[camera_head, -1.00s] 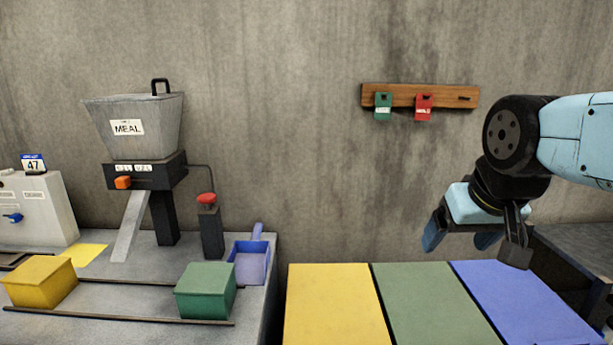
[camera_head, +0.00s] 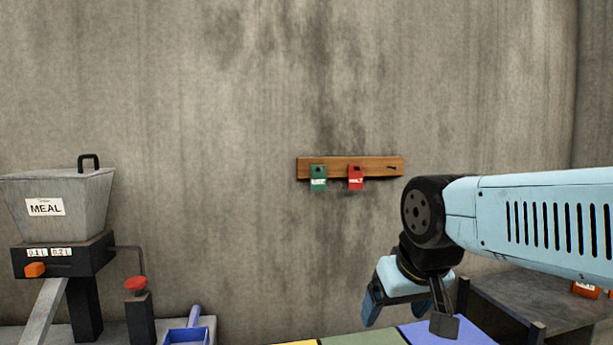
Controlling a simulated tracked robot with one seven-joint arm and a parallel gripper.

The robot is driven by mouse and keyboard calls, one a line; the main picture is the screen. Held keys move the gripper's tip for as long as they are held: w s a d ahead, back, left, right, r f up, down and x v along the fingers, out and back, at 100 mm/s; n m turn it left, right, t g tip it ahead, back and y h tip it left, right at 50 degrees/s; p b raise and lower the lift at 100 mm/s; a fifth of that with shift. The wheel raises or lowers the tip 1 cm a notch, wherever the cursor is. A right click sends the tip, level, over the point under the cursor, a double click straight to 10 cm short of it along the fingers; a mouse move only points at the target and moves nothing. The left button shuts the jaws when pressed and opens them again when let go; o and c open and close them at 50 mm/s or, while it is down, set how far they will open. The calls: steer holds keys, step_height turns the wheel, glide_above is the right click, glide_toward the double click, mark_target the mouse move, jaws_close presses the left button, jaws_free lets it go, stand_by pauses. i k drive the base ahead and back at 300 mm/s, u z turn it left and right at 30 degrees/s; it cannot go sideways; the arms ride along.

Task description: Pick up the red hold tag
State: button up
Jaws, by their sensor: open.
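The red hold tag (camera_head: 356,178) hangs from a wooden peg board (camera_head: 380,166) on the concrete wall, with small white lettering on it. A green tag (camera_head: 318,179) hangs on the same board to its left. My gripper (camera_head: 408,318) is at the lower right of the picture, below and to the right of the red tag and apart from it. Its jaws point down and are open, with nothing seen between them.
A blue-topped panel (camera_head: 448,333) lies under my gripper, with green and yellow panels to its left. A dark grey bench (camera_head: 545,305) stands at the right. The meal hopper (camera_head: 60,208) and a blue scoop (camera_head: 188,332) are at the left. The wall around the tags is clear.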

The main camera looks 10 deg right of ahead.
mark_target(355, 179)
steer(key=u, duration=0.8)
steer(key=k, duration=1.05)
steer(key=z, duration=0.85)
steer(key=i, duration=1)
steer(key=u, duration=0.05)
